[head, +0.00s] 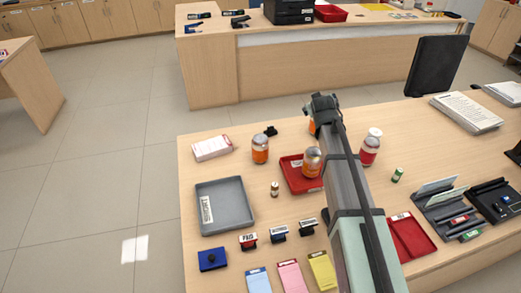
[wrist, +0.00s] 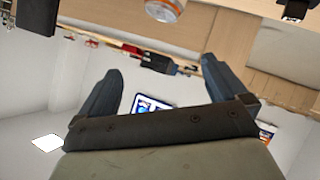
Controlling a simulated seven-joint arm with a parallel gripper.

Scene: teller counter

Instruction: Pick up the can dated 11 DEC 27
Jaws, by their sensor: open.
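Several orange cans are on the near counter in the head view. One can (head: 260,149) stands left of the middle. Another can (head: 312,162) stands in a small red tray (head: 293,178). A third orange can (head: 311,126) is mostly hidden behind my gripper. No date is legible on any can. My gripper (head: 322,102) is above the counter's far part, at the end of my arm. In the wrist view my gripper (wrist: 160,65) is open, with nothing between its fingers. One orange and silver can (wrist: 165,9) shows at that view's top edge, apart from the fingers.
A white-capped red bottle (head: 370,149) stands right of my arm. A grey tray (head: 224,222), stamps (head: 279,234), coloured pads (head: 289,275) and a second red tray (head: 426,236) lie nearer. Small batteries or vials (head: 275,189) stand about. Clear counter lies between items.

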